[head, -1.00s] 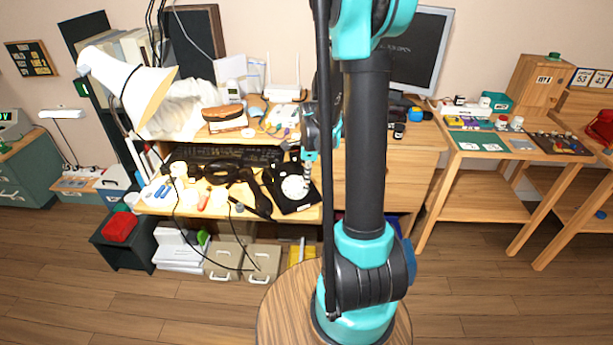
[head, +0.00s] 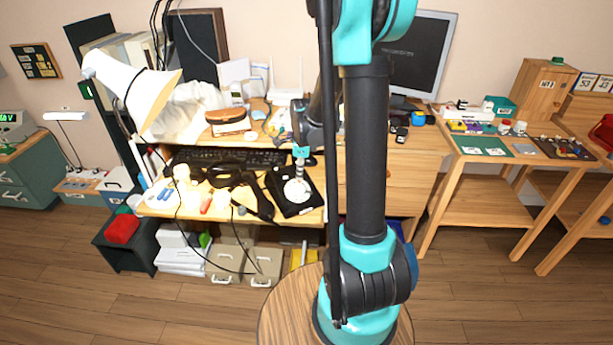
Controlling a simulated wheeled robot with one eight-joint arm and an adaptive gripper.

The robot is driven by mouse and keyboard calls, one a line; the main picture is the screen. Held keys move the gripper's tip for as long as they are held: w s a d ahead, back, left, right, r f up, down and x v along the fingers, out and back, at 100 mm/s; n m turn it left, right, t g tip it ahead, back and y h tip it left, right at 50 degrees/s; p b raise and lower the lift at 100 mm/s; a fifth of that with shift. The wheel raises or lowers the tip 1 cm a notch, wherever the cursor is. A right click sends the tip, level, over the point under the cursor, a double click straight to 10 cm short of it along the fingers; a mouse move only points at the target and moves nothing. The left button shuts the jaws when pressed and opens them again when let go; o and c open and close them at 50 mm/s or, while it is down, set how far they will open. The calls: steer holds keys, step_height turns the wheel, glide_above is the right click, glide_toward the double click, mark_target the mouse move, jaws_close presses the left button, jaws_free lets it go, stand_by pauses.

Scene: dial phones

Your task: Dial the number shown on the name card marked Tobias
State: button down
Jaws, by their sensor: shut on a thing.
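A black dial phone (head: 281,205) with a pale round dial (head: 297,191) lies at the front right of the wooden desk. My gripper (head: 299,176) points down over the dial, with its tip at the dial's far part. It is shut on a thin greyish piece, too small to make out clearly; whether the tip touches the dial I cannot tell. A black handset (head: 255,203) lies to the left of the phone.
A keyboard (head: 230,156) lies behind the phone, and a white lamp (head: 137,92) leans over the desk's left side. Small items and dark cables crowd the left. A monitor (head: 420,55) stands at the back right. A wooden side table (head: 490,213) stands to the right.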

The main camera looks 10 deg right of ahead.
steer(key=shift+w+a+r, duration=0.35)
steer(key=shift+w+a, duration=0.2)
steer(key=shift+a, duration=0.15)
steer(key=shift+f, duration=0.1)
steer(key=shift+w+f, duration=0.2)
steer(key=shift+f, duration=0.25)
steer(key=shift+w+a+f, duration=0.1)
steer(key=shift+w+f, duration=0.1)
steer(key=shift+f, duration=0.25)
stand_by(0.5)
steer(key=shift+d, duration=0.75)
